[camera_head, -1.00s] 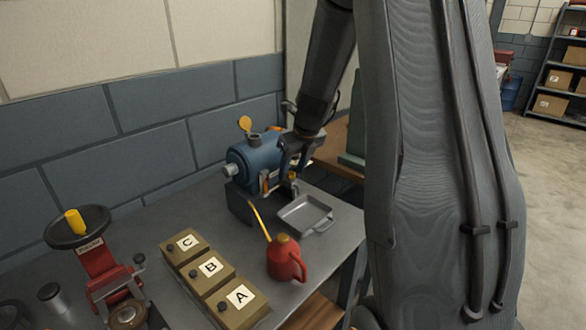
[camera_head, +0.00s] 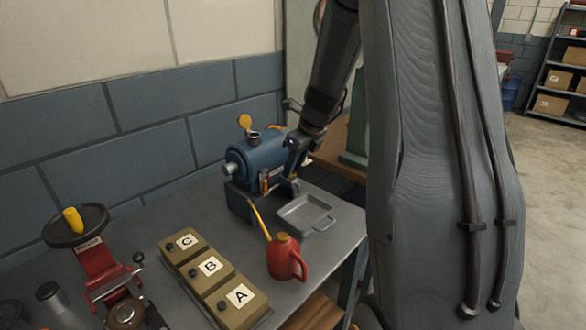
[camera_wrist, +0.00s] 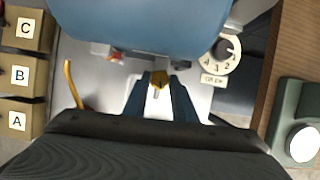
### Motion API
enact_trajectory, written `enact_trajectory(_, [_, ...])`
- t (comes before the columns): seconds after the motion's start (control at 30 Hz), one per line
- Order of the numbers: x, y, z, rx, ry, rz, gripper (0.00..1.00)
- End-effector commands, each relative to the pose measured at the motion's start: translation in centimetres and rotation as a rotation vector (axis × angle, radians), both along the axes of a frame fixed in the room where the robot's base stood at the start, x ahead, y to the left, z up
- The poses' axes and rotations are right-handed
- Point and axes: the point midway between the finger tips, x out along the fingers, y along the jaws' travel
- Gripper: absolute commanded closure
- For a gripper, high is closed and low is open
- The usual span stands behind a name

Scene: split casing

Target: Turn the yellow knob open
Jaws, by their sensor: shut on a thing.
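The yellow knob (camera_wrist: 160,76) sits below the blue casing between the two fingertips of my gripper (camera_wrist: 160,88) in the wrist view. The fingers are shut on it, one on each side. The blue cylindrical casing (camera_head: 258,152) stands at the back of the grey bench. In the head view my gripper (camera_head: 287,187) is low at the casing's front right side and hides the knob there. How far the knob is turned cannot be told.
A grey tray (camera_head: 305,226) lies just in front of my gripper. A red oil can (camera_head: 285,259) with a yellow spout stands nearer. Boxes A, B and C (camera_head: 207,257) and a red hand-wheel device (camera_head: 92,257) are to the left. A white numbered dial (camera_wrist: 224,53) is right of the knob.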

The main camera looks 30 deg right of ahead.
Motion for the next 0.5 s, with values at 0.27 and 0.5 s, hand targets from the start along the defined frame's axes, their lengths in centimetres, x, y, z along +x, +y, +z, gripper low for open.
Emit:
enact_trajectory(0.27, [0.17,-0.34,0.04,0.0,0.0,0.26,0.98])
enact_trajectory(0.5, [0.3,-0.47,0.01,0.001,0.001,0.491,0.98])
